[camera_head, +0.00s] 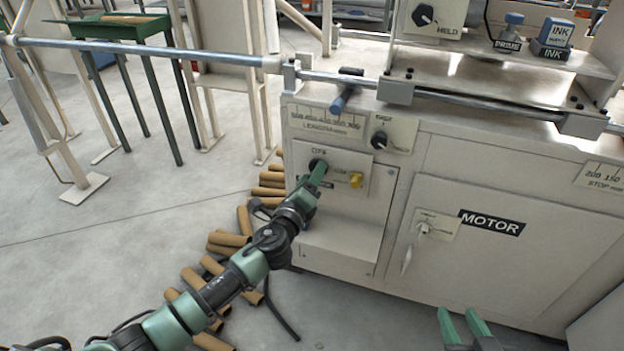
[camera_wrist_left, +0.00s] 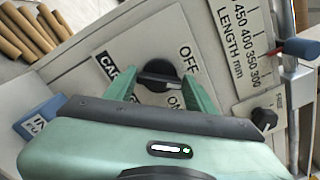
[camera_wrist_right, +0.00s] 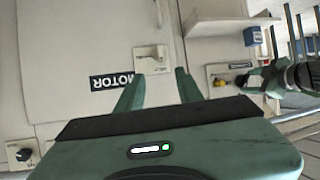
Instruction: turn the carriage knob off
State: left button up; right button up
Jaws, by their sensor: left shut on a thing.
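The black carriage knob (camera_head: 317,163) is on a pale plate on the machine's front. In the left wrist view the knob (camera_wrist_left: 158,74) shows between my left fingers, with the OFF label (camera_wrist_left: 188,58) and ON label (camera_wrist_left: 176,100) beside it and a partly hidden label starting "CAR". My left gripper (camera_head: 319,174) is shut on the knob; the left wrist view shows its fingers (camera_wrist_left: 161,87) on both sides. Which label the knob points to is hard to tell. My right gripper (camera_head: 464,322) is open and empty, low before the MOTOR door; its fingers (camera_wrist_right: 158,88) are apart.
A yellow knob (camera_head: 355,180) sits right of the carriage knob. Another black knob (camera_head: 379,140) and a blue-handled lever (camera_head: 342,98) are above. The MOTOR door (camera_head: 470,240) has its own switch (camera_head: 423,228). Brown tubes (camera_head: 228,239) lie on the floor near my left arm.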

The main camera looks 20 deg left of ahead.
pick_arm(q)
jog(key=shift+a+f+n+b, duration=0.1)
jog(key=shift+n+b, duration=0.05)
jog(key=shift+n, duration=1.7)
jog(key=shift+f+n+b, duration=0.1)
jog(key=shift+n+b, duration=0.05)
jog(key=shift+n, duration=1.7)
pick_arm(e)
jog(key=shift+w+a+r+t+y, duration=0.15)
jog(key=shift+w+r+t, duration=0.2)
jog(key=shift+r, duration=0.2)
jog(key=shift+w+a+r+t+y, duration=0.1)
jog(key=shift+w+a+r+t, duration=0.15)
jog(key=shift+r, duration=0.25)
jog(key=shift+w+a+r+t+y, duration=0.1)
jog(key=shift+w+r+t, duration=0.15)
jog(key=shift+r+t, duration=0.25)
pick_arm(q)
jog(key=o, duration=1.4)
